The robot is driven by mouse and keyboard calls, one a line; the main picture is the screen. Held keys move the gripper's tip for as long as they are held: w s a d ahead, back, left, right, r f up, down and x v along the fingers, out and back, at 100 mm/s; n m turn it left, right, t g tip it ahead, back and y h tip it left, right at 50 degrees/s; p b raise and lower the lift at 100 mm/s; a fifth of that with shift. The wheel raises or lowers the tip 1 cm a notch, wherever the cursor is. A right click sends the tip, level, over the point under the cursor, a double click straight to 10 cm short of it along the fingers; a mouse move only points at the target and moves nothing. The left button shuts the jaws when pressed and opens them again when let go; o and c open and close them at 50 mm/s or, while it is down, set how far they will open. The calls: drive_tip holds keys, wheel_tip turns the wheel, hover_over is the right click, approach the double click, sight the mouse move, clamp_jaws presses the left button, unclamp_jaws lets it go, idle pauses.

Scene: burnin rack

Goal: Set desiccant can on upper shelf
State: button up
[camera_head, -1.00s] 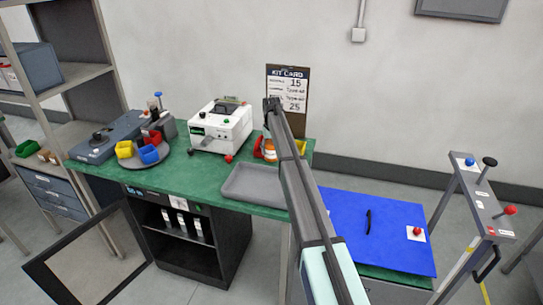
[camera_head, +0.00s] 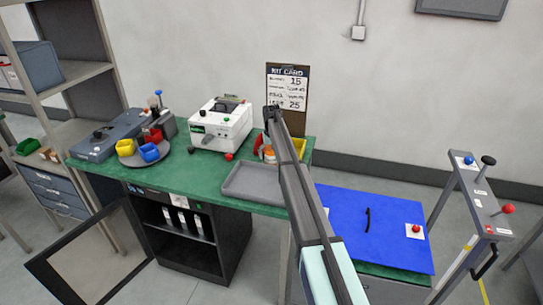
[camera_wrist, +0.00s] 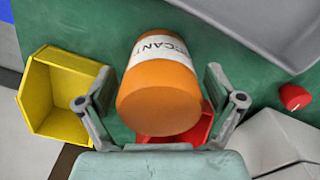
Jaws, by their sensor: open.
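The desiccant can (camera_wrist: 158,92) is orange with a white label reading "CANT". In the wrist view it lies between the two fingers of my open gripper (camera_wrist: 162,100), with gaps showing on both sides. In the head view the can (camera_head: 268,152) is partly hidden behind my arm on the green bench. A black cabinet (camera_head: 226,232) under the bench has its door (camera_head: 90,255) swung open. A shelf (camera_head: 206,239) inside it carries several white-labelled dark items (camera_head: 183,221).
A yellow bin (camera_wrist: 60,95) and a red bin (camera_wrist: 190,125) flank the can closely. A grey tray (camera_head: 255,184) lies in front. A white machine (camera_head: 220,125) and a turntable with small cups (camera_head: 150,152) stand to the left. A blue panel (camera_head: 370,228) is at right.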

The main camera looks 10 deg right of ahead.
drive_tip(key=shift+r, duration=0.15)
wheel_tip(320, 180, up, 11)
drive_tip(key=b, duration=0.4)
drive_tip(key=shift+o, duration=0.5)
drive_tip(key=shift+r, duration=0.55)
